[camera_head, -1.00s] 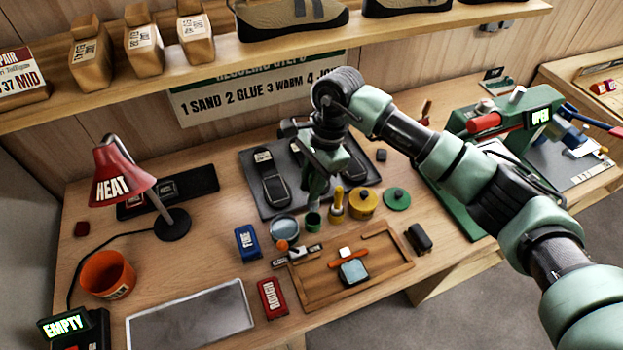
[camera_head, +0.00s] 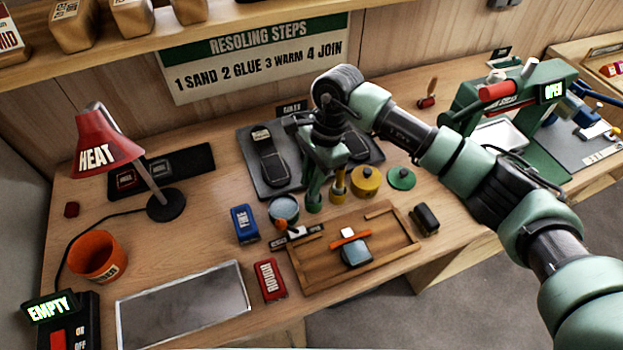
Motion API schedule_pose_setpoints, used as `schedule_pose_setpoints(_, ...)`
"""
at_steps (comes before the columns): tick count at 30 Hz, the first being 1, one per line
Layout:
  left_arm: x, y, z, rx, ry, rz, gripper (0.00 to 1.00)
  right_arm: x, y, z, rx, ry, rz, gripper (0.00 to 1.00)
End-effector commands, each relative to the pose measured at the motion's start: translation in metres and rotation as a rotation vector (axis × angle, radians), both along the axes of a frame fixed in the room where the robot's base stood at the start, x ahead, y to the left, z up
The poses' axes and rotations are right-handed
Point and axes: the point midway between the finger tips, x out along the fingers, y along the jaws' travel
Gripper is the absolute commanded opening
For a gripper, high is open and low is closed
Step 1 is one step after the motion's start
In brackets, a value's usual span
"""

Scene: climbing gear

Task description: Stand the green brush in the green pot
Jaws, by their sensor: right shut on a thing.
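The small green pot (camera_head: 314,205) stands on the bench between the blue-grey tin and a small yellow pot with a yellow brush (camera_head: 339,185). My right gripper (camera_head: 318,178) points down just above the green pot and is shut. What it grips is a slim green piece, seemingly the green brush (camera_head: 314,191), reaching down to the pot's mouth. The brush is mostly hidden by the fingers, and I cannot tell how deep its lower end sits in the pot. My left gripper is not in view.
A yellow lidded pot (camera_head: 365,181) and a green lid (camera_head: 401,178) lie close on the right. The blue-grey tin (camera_head: 284,208) is close on the left. A wooden tray (camera_head: 300,276) lies in front. Shoe soles lie on a dark mat (camera_head: 249,168) behind.

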Motion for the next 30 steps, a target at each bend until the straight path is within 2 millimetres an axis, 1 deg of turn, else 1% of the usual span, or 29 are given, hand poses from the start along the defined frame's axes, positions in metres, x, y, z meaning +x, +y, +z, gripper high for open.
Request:
schedule_pose_setpoints(9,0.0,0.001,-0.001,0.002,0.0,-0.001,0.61,0.0,0.0,-0.001,0.0,0.0,0.0,0.0)
schedule_pose_setpoints(10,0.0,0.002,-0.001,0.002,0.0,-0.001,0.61,0.0,0.0,-0.001,0.0,0.0,0.0,0.28)
schedule_pose_setpoints(12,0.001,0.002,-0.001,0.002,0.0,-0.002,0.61,0.0,0.0,-0.001,0.0,0.0,0.0,0.45)
schedule_pose_setpoints(23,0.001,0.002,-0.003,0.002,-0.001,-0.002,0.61,0.001,-0.001,0.001,0.0,-0.001,0.0,0.45)
schedule_pose_setpoints(26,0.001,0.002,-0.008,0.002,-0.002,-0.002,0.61,0.003,-0.003,0.01,-0.001,-0.004,-0.001,0.45)
schedule_pose_setpoints(30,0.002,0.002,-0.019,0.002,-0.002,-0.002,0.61,0.006,-0.008,0.033,0.0,-0.006,-0.001,0.45)
